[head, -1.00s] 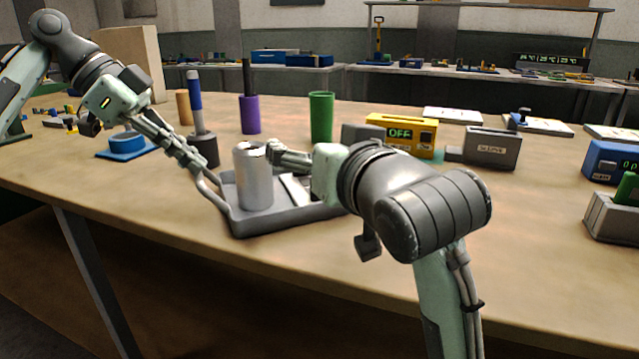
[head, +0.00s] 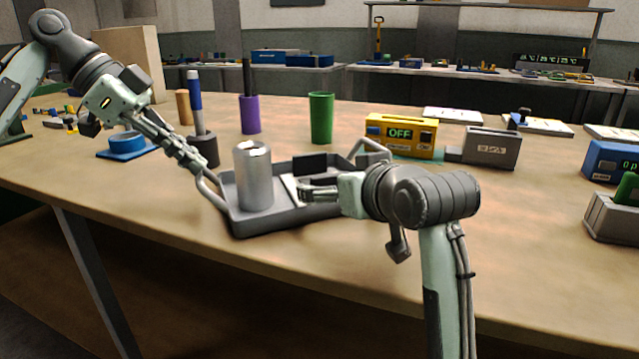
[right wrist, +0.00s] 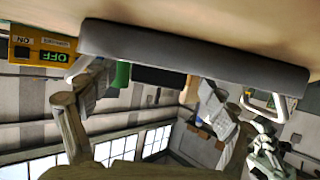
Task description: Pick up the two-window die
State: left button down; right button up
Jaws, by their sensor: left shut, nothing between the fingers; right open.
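A grey tray (head: 262,222) with side handles stands near the table's front edge. In it are a silver cylinder (head: 255,180), a flat pale piece (head: 292,190) and a dark block (head: 310,163) at the back. No windows can be made out, so I cannot tell which piece is the two-window die. My right gripper (head: 303,190) is open beside the pale piece, low over the tray; whether they touch is unclear. The right wrist view, upside down, shows its spread fingers (right wrist: 150,88) near the tray wall (right wrist: 190,58). My left gripper (head: 200,166) is shut and empty by the tray's left handle.
A dark holder (head: 205,152) with a blue-topped rod, a purple cup (head: 250,120) and a green cup (head: 321,118) stand behind the tray. A yellow box reading OFF (head: 400,135) and a grey box (head: 490,150) are to the right.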

pick_arm(q)
jog(key=shift+f, duration=0.4)
pick_arm(e)
jog(key=x, duration=0.3)
jog(key=shift+w+f, duration=0.1)
jog(key=shift+c, duration=0.3)
jog(key=c, duration=1.6)
jog(key=shift+o, duration=0.2)
notch_tip(320, 180, up, 10)
jog(key=shift+r, duration=0.1)
